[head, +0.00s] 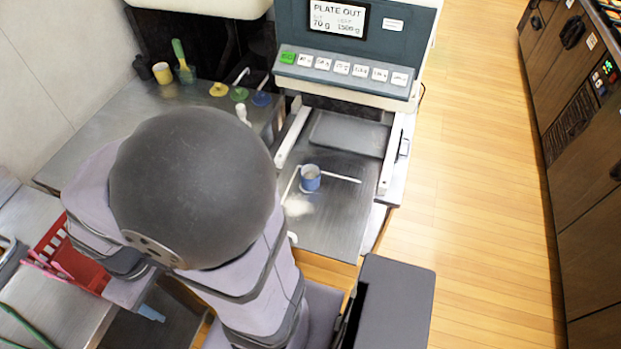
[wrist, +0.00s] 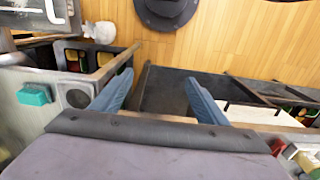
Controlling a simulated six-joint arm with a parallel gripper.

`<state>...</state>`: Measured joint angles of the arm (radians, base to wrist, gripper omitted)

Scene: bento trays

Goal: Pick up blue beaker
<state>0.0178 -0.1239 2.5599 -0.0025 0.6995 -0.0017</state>
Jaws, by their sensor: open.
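A small blue beaker (head: 310,178) stands on the steel surface below the "PLATE OUT" machine in the head view. A white line runs beside it, and a pale patch lies just in front of it. The beaker does not show in the wrist view. My gripper (wrist: 158,95) is open, with two blue fingers apart and nothing visible between them. In the head view only a blue fingertip (head: 151,313) shows at lower left, well away from the beaker; my arm hides the rest.
The "PLATE OUT" machine (head: 345,50) rises behind the beaker. A red basket (head: 72,258) stands at left. A yellow cup (head: 162,73) and several coloured utensils sit on the back counter. A dark box (head: 395,305) stands at front. Wooden floor lies open at right.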

